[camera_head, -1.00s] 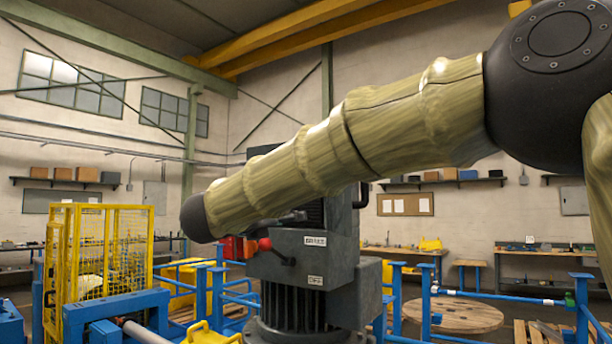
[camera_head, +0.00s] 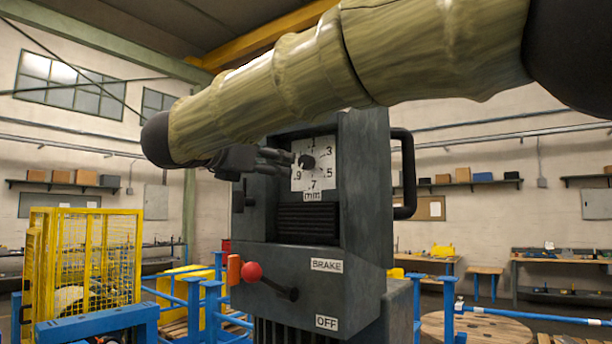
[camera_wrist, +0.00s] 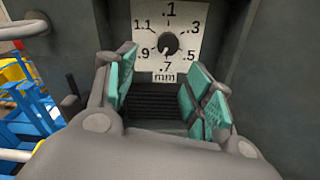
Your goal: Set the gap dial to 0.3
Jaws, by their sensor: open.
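The gap dial is a small dark knob (camera_wrist: 168,43) on a white plate (camera_wrist: 190,13) marked .1, .3, .5, .7, .9 and 1.1, with an "mm" label below. I cannot tell for sure which mark the knob points to. The dial (camera_head: 307,161) also shows in the head view, high on the front of the dark grey machine (camera_head: 365,190). My gripper (camera_wrist: 162,63) is open and empty, its teal pads apart on either side below the knob. In the head view my gripper (camera_head: 289,159) is just left of the dial, and its fingertips come close to the plate.
A lever with a red ball (camera_head: 252,271) sits below the dial, by labels BRAKE and OFF. A dark handle (camera_head: 408,172) sticks out on the machine's right side. Blue rails (camera_head: 213,310) and a yellow mesh cage (camera_head: 100,260) stand to the left.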

